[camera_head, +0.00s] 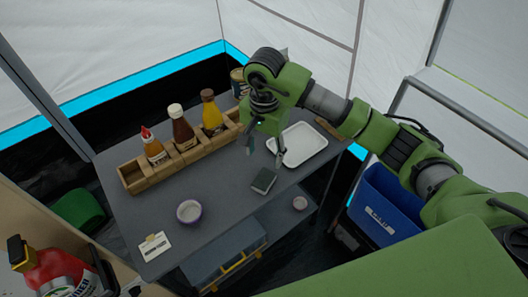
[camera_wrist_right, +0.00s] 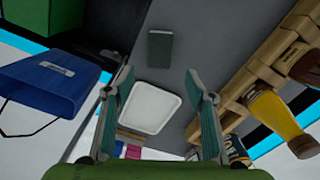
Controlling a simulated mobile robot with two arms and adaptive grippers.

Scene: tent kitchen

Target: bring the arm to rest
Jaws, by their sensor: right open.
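My right arm comes in from the right in the head view and reaches over the grey table (camera_head: 225,190). My right gripper (camera_head: 263,148) points down above the table, between the wooden bottle rack (camera_head: 137,178) and the white tray (camera_head: 304,144). In the right wrist view my right gripper (camera_wrist_right: 159,78) has its two fingers wide apart with nothing between them. The white tray (camera_wrist_right: 152,108) and a small dark green box (camera_wrist_right: 160,48) lie on the table beyond the fingers. My left gripper does not show.
The rack holds a red-capped bottle (camera_head: 153,148), a brown bottle (camera_head: 182,130) and a yellow bottle (camera_head: 211,113). The dark box (camera_head: 263,181), a purple-rimmed bowl (camera_head: 189,212) and a card (camera_head: 154,246) are on the table. A blue bin (camera_head: 383,205) stands right of it.

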